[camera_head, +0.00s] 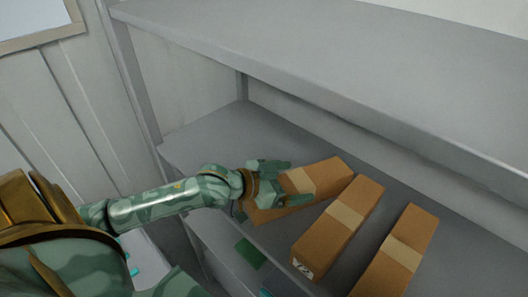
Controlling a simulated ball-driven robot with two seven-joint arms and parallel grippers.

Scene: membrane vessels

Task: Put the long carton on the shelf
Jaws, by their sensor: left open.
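Three brown cartons with pale tape bands lie on the grey middle shelf board (200,142). The left carton (325,174) is turned more crosswise than the middle carton (343,222) and the right carton (402,252). I cannot tell from this view which is longest; the right one is cut off by the lower picture edge. My left gripper (293,184) is open over the left carton, with its fingers pointing right and hiding part of it. I cannot tell whether the fingers touch it. My right gripper is not in view.
Another grey board (330,50) overhangs the cartons. A shelf post (135,75) stands at the left. The middle board is bare at its left end. A lower board (215,235) bears a dark green flat thing (250,254).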

